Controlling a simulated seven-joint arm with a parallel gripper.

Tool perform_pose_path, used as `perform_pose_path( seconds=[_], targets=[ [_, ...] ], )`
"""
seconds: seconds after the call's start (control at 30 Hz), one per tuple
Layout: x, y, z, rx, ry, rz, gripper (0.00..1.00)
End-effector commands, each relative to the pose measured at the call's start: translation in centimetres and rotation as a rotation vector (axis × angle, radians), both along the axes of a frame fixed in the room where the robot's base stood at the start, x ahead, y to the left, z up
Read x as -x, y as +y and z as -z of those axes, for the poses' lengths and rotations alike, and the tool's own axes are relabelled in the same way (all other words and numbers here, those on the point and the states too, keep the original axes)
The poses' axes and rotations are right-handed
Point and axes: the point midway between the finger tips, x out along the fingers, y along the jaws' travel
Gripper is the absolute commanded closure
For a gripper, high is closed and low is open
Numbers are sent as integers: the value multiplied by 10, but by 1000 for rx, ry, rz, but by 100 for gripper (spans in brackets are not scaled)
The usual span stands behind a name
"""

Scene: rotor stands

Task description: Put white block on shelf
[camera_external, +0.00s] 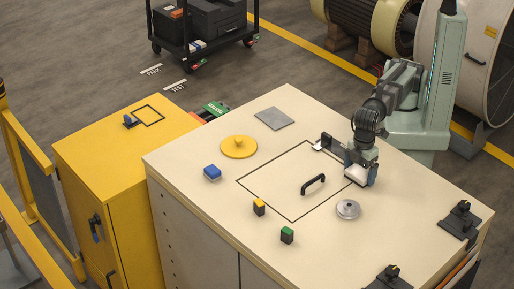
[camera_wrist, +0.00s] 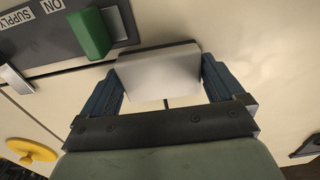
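My gripper (camera_external: 358,178) is low over the right corner of the black outlined square on the cream cabinet top. In the wrist view, the white block (camera_wrist: 160,76) sits between my two blue fingers (camera_wrist: 163,84), with its sides against them. The block looks plain and pale grey-white. In the external view my gripper mostly hides it, and I cannot tell whether it touches the top. No shelf can be clearly picked out in either view.
A dark panel with a green lever (camera_wrist: 91,35) is close beyond the block. On the cabinet top are a black handle (camera_external: 313,184), a silver disc (camera_external: 348,209), a yellow knobbed disc (camera_external: 238,148), and blue (camera_external: 212,172), yellow (camera_external: 259,207) and green (camera_external: 287,234) blocks. The left front is clear.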

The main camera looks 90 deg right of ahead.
Motion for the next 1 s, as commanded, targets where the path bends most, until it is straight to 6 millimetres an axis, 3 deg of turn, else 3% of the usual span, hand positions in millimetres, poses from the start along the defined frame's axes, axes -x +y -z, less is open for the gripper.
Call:
perform_pose_path(
  seconds=[0.37,0.93,1.0],
  targets=[
    [0,0,-5,0,0,0,0],
    [0,1,-71,0,0,0,0],
    [0,0,-75,0,0,0,5]
  ],
)
